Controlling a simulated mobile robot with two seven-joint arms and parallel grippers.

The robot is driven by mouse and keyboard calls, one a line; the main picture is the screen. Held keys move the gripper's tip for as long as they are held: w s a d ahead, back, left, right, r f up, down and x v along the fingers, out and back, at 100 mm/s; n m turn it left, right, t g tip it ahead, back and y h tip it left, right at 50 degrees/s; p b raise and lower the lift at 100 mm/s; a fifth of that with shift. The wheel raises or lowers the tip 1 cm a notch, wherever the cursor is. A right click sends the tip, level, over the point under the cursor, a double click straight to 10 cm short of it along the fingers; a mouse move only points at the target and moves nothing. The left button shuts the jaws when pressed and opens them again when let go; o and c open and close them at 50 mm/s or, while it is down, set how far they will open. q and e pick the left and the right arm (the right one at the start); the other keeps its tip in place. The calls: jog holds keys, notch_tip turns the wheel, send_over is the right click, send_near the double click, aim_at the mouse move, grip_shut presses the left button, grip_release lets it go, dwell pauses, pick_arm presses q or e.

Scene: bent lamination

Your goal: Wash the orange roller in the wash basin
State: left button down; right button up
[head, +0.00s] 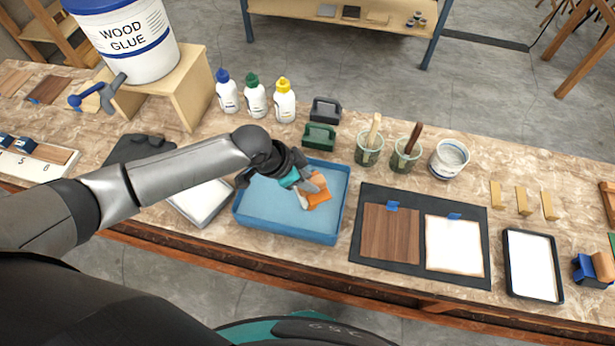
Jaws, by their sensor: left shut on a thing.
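The wash basin (258,225) is a blue rectangular tub of pale blue water near the front edge of the bench. My left gripper (309,188) reaches over it from the left and is shut on the orange roller (318,200). The roller is at the right part of the basin, over or in the water; I cannot tell how deep it sits. The gripper's fingers hide part of it. My right gripper is not in view.
Behind the basin stand a green caddy (319,137), a dark caddy (325,109) and capped bottles (256,102). Two brush cups (369,150) are at right. A dark mat (367,257) with panels lies right of the basin. A glue bucket (133,49) sits on a wooden stand.

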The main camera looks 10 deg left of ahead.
pick_arm(q)
jog(key=a, duration=0.6)
jog(key=shift+w, duration=0.1)
jog(key=shift+d, duration=0.1)
jog(key=shift+d+p, duration=1.2)
jog(key=shift+d, duration=1.8)
jog(key=shift+r, duration=0.1)
jog(key=a+r+p, duration=0.3)
jog(key=r+p, duration=0.3)
